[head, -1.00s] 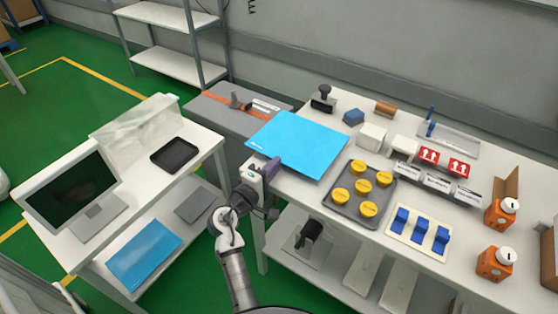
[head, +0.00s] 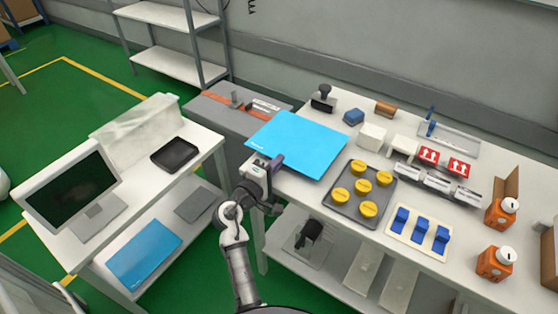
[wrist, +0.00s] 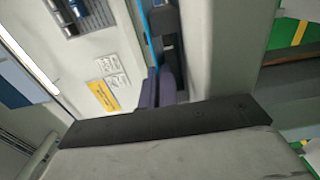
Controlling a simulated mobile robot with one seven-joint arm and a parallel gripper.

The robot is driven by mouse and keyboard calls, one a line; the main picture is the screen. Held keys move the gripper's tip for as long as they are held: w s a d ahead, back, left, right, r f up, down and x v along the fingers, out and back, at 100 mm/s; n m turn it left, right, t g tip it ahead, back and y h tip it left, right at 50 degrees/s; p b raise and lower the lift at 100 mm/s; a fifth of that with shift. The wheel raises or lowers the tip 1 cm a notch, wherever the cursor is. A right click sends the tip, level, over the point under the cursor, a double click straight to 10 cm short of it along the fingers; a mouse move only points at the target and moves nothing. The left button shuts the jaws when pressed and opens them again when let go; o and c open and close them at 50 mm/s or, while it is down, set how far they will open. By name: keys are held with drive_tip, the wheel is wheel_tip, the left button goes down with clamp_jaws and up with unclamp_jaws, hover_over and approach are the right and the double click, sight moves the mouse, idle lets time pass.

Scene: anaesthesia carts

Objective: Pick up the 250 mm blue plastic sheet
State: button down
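My gripper (head: 277,163) is at the sheet's near edge. In the wrist view the purple fingers (wrist: 159,88) are close together, with the sheet's thin blue edge (wrist: 145,28) running in between them; they look shut on it. A second blue sheet (head: 144,254) lies on the lower shelf of the left cart.
To the right of the sheet stands a grey tray (head: 350,205) with several yellow discs. Behind it are a black stamp-like item (head: 323,100), a blue block (head: 354,117) and a white block (head: 372,138). A grey cart (head: 215,118) adjoins the left; a monitor (head: 72,188) stands farther left.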

wheel_tip(320, 180, up, 2)
drive_tip(key=shift+r+p, duration=0.15)
drive_tip(key=shift+p, duration=0.75)
drive_tip(key=shift+a, duration=0.1)
drive_tip(key=r+p+v, duration=0.1)
drive_tip(key=r+v, duration=0.1)
drive_tip(key=v, duration=1.4)
drive_tip(key=shift+r+p, duration=0.4)
